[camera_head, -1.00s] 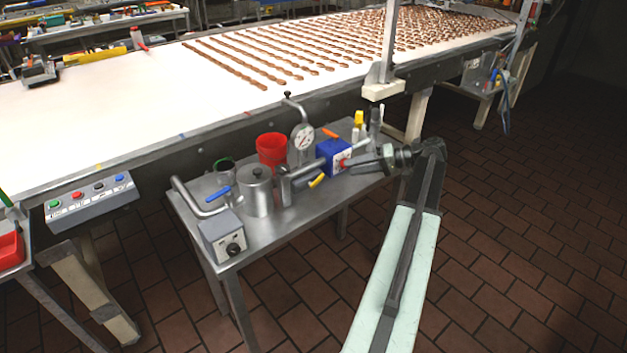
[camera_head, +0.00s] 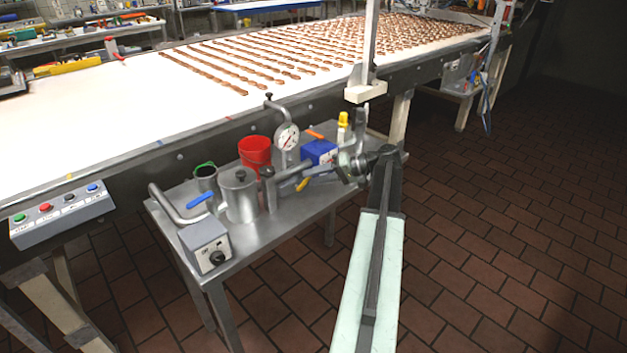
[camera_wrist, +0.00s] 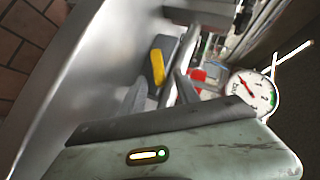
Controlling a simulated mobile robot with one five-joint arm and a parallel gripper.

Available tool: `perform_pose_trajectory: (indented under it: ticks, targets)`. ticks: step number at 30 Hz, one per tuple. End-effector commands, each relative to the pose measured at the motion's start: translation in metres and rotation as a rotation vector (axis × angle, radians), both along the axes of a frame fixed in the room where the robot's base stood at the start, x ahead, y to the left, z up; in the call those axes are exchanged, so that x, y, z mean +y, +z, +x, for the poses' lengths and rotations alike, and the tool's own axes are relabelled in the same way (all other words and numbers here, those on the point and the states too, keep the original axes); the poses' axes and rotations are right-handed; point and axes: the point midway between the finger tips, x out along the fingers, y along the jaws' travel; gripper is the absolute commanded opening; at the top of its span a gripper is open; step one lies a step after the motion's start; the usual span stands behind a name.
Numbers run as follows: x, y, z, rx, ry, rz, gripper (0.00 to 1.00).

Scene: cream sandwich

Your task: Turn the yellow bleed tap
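The yellow bleed tap (camera_head: 302,184) is a small yellow lever low on the grey pipework, just left of and below the blue box (camera_head: 317,152). In the wrist view the tap's yellow lever (camera_wrist: 157,66) lies ahead of the gap between my fingers, tilted, with a grey body behind it. My gripper (camera_head: 345,164) is at the right side of the bench, to the right of the tap. In the wrist view my gripper (camera_wrist: 161,91) has its two dark fingers apart with nothing between them. The fingers appear apart from the lever, but the exact distance is unclear.
The metal bench (camera_head: 285,218) also carries a pressure gauge (camera_head: 287,137), a red bucket (camera_head: 255,152), a steel pot (camera_head: 238,196), a blue-handled lever (camera_head: 200,202) and a control box (camera_head: 206,248). The conveyor (camera_head: 110,110) runs behind. The tiled floor (camera_head: 480,220) is clear at right.

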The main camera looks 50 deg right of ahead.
Motion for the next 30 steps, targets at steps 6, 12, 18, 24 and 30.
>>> perform_pose_trajectory:
  ticks: [6,12,18,24,30]
  targets:
    - [0.0,0.0,0.0,0.0,0.0,0.0,0.3]
    - [0.0,0.0,0.0,0.001,0.001,0.0,0.0]
    - [-0.003,-0.011,0.001,-0.006,0.0,0.068,0.0]
    - [-0.004,-0.009,0.0,-0.01,0.001,0.14,0.0]
    - [-0.003,-0.007,0.0,-0.009,0.002,0.139,0.0]
